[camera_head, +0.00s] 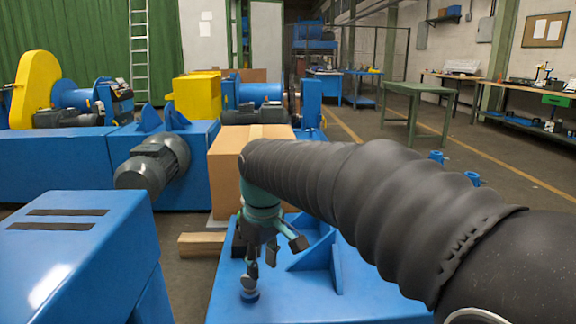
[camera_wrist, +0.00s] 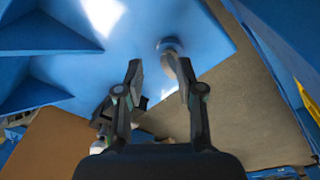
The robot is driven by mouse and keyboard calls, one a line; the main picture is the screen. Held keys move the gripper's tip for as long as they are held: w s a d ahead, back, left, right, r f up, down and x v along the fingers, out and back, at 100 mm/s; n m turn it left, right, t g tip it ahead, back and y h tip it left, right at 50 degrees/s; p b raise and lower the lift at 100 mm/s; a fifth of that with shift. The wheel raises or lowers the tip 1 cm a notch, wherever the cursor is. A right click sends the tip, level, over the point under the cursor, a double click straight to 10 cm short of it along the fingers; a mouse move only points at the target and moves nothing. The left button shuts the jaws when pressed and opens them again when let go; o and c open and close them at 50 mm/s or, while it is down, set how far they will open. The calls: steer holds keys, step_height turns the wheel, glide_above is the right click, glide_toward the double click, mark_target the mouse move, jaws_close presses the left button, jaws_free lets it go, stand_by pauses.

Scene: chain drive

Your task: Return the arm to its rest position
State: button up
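My gripper (camera_head: 260,258) hangs at the end of my black-sleeved arm, pointing down over a blue metal base (camera_head: 330,302). In the wrist view its two dark fingers (camera_wrist: 154,72) are apart with nothing between them. A small round knob or bolt head (camera_head: 249,294) sits on the blue plate just below the fingertips. In the wrist view the knob (camera_wrist: 170,43) lies just beyond the right fingertip; I cannot tell whether they touch. My arm covers part of the blue base.
A cardboard box (camera_head: 226,170) stands close behind my gripper. A wooden block (camera_head: 200,244) lies left of it. A grey motor (camera_head: 155,168) and blue machine frames (camera_head: 60,165) are further left. A blue cover (camera_head: 85,250) fills the lower left. A green table (camera_head: 415,92) stands across open floor.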

steer(key=s+d+f+m+t, duration=0.2)
steer(key=s+d+m, duration=0.2)
steer(key=s+d, duration=0.5)
steer(key=s+d+f+m+t, duration=0.2)
steer(key=s+d+m, duration=0.3)
steer(key=s+d, duration=0.5)
steer(key=shift+s+d+t+h, duration=0.2)
steer(key=shift+d+t+h, duration=0.1)
steer(key=shift+d, duration=0.75)
